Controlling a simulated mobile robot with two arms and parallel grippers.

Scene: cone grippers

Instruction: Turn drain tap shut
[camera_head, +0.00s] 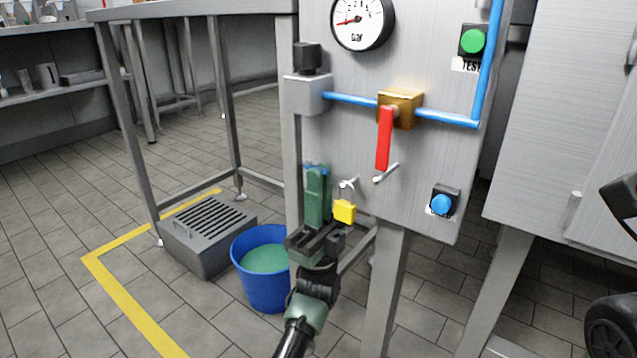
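My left gripper (317,198) reaches up from the bottom, in front of the left edge of the metal panel (440,175). Its green fingers point upward and look close together; I cannot tell whether they hold anything. A small blue part (316,169) shows at the fingertips, mostly hidden by them. It may belong to the drain tap, but I cannot tell, nor whether the fingers touch it. A red lever (384,140) hangs down from a brass valve (401,109) on the blue pipe (446,117). My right gripper is not clearly in view.
A yellow padlock (344,211) hangs just right of the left gripper. A blue bucket (246,286) with greenish liquid stands below left, beside a grated drain box (207,240). A gauge (362,21), green button (472,41) and blue button (442,203) are on the panel.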

